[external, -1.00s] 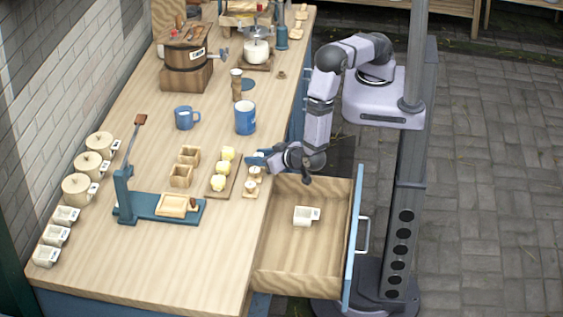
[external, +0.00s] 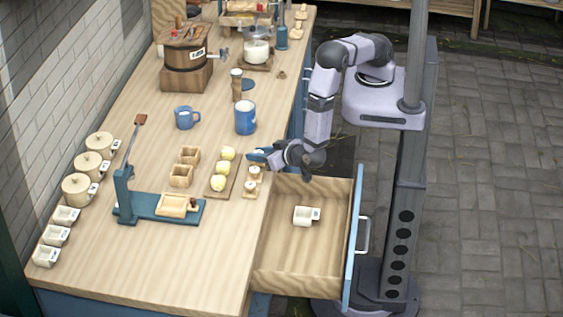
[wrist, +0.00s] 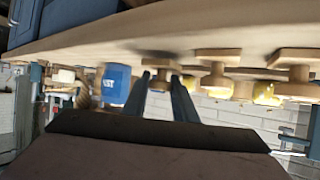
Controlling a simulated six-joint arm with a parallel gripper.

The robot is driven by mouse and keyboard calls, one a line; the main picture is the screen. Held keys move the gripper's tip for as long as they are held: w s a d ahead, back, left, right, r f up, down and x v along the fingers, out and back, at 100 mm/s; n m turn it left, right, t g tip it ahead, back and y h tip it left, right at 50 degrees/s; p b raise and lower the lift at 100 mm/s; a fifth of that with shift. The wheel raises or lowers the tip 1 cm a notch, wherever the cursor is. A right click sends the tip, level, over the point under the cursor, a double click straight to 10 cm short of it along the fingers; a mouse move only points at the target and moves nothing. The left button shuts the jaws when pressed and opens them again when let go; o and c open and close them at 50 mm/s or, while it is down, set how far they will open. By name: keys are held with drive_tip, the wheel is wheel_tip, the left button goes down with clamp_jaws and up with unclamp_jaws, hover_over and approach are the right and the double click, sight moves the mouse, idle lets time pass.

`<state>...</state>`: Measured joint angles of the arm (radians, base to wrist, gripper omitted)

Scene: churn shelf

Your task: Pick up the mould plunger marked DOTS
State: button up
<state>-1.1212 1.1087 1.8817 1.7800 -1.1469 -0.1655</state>
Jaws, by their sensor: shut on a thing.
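My gripper (external: 259,156) is at the counter's right edge, above the open drawer's far end. In the wrist view, which looks upside down, the two fingers of my gripper (wrist: 161,78) close around a small wooden plunger (wrist: 162,63). Its marking is not readable. Two similar plungers stand in line beside it, a nearer one (external: 254,171) and a nearest one (external: 250,188). They also show in the wrist view, the middle plunger (wrist: 218,66) and the end plunger (wrist: 295,68). I cannot read a DOTS label on any of them.
A board (external: 232,185) with yellow balls and small wooden moulds (external: 181,178) lie left of the plungers. A blue canister (external: 245,118) stands behind. The open drawer (external: 285,260) holds a white cup (external: 306,215). A teal press (external: 125,195) stands at left.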

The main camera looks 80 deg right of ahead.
drive_tip(key=shift+r+b, duration=1)
drive_tip(key=shift+r, duration=3.5)
